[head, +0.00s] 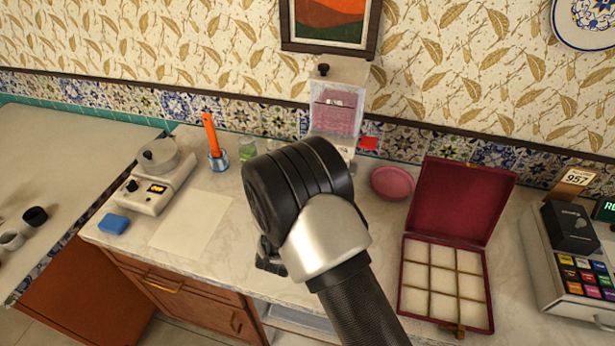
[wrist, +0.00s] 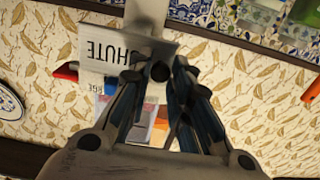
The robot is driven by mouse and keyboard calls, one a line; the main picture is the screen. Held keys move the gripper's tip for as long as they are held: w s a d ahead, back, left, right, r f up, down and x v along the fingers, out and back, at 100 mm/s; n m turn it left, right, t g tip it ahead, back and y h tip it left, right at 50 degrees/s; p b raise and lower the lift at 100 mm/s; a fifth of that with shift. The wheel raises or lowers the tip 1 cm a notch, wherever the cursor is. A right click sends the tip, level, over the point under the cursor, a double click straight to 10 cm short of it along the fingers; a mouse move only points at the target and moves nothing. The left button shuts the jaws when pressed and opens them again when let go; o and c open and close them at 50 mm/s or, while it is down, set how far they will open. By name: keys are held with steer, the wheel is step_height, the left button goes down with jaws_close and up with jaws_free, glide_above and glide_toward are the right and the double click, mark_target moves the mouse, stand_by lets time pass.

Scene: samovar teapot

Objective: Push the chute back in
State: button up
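The chute's pale plate, lettered "HUTE" where visible (wrist: 95,50), fills the upper middle of the wrist view. A dark round knob (wrist: 160,73) shows at the plate's edge. My gripper (wrist: 154,70) has its two fingers apart, one on each side of the knob; I cannot make out contact. In the head view, the clear dispenser (head: 345,82) with pink contents stands against the back wall. My arm hides its lower front, the chute and most of my gripper there.
A red tab (head: 369,143) and a pink dish (head: 392,183) are right of the dispenser. An open red box (head: 459,207) stands further right. Left are a blue holder with an orange-handled tool (head: 210,136), a scale (head: 156,185), a blue sponge (head: 113,223) and a paper sheet (head: 190,222).

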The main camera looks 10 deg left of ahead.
steer(key=shift+o, duration=0.8)
steer(key=shift+w+f, duration=0.1)
steer(key=shift+o, duration=1)
steer(key=s, duration=1.2)
steer(key=shift+a, duration=0.45)
